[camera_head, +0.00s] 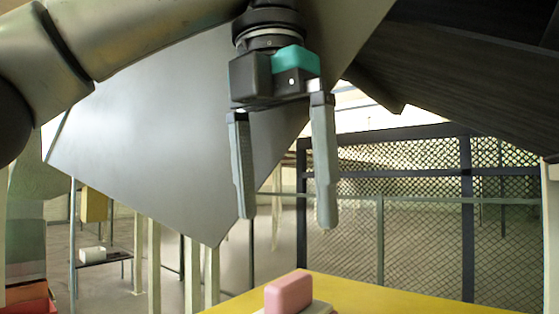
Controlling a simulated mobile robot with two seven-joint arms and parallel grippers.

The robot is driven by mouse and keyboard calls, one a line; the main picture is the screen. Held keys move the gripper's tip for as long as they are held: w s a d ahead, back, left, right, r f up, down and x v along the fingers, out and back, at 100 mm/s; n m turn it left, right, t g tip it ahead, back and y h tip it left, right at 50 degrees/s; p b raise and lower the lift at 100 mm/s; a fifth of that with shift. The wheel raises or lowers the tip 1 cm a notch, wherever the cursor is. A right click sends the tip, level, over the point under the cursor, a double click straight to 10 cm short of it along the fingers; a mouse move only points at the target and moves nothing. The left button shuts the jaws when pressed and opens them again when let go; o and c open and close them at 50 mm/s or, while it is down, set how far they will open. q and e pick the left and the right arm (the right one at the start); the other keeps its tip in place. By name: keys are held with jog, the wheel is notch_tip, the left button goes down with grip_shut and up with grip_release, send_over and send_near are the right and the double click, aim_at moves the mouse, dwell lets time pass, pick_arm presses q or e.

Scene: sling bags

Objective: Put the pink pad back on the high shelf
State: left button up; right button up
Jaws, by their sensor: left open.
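The pink pad (288,292) is at the bottom of the head view, standing on a pale flat piece (318,308) on a yellow surface (375,291). My left gripper (285,222) hangs above the pad with its fingers pointing down. It is open and empty, with a clear gap between the fingertips and the pad. My right gripper is not in view. I cannot tell which surface in view is the high shelf.
A large grey panel (170,120) slants behind my left arm. A dark slatted structure (470,100) overhangs at the upper right. A mesh fence (425,225) stands behind the yellow surface. A small rack (100,260) with a white box stands at the far left.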

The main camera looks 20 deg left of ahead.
pick_arm(q)
jog(key=shift+s+r, duration=0.15)
jog(key=shift+r, duration=1.15)
